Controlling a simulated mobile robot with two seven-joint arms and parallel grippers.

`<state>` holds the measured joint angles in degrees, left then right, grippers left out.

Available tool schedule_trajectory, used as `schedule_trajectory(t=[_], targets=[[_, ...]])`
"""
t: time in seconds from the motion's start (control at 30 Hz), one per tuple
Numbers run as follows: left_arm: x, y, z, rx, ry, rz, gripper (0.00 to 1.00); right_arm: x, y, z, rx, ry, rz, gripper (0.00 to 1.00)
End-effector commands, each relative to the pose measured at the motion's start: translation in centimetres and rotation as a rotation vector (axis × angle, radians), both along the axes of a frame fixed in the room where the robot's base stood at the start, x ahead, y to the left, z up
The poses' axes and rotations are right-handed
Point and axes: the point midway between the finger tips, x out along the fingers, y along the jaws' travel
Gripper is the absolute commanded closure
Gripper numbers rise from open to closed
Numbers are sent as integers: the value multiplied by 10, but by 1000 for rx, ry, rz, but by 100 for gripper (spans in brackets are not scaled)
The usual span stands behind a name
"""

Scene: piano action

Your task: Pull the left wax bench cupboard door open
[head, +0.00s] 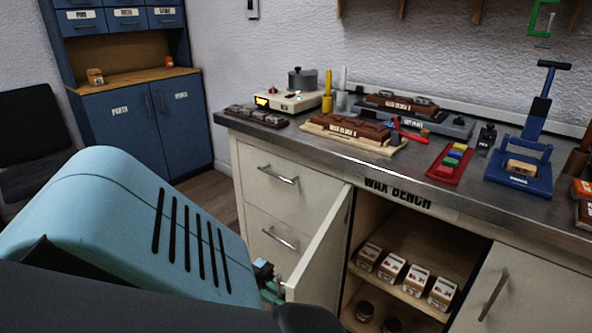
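The left wax bench cupboard door (318,257) stands swung out from the bench, leaving the left part of the cupboard open. My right gripper is not in view.
Inside the cupboard, several small labelled boxes (392,267) stand on a shelf, with dark jars (364,311) below. The right door (510,290) is shut. Drawers (280,190) are left of the opening. The bench top holds tools and a pot (301,78).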

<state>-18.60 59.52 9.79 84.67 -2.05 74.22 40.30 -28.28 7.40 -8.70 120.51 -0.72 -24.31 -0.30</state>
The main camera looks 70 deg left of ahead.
Motion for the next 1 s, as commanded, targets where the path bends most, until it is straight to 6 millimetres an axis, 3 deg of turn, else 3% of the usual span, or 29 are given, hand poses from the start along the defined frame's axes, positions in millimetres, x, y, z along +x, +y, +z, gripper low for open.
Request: schedule_trajectory(t=[0.3,0.73,0.77,0.83,1.0], targets=[[-11,15,-3,4,7,3,100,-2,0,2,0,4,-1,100],[-12,16,-3,4,7,3,100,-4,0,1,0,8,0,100],[-12,16,-3,4,7,4,86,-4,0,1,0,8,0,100],[-11,16,-3,4,5,4,77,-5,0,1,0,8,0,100],[-11,16,-2,3,3,4,75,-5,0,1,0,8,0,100]])
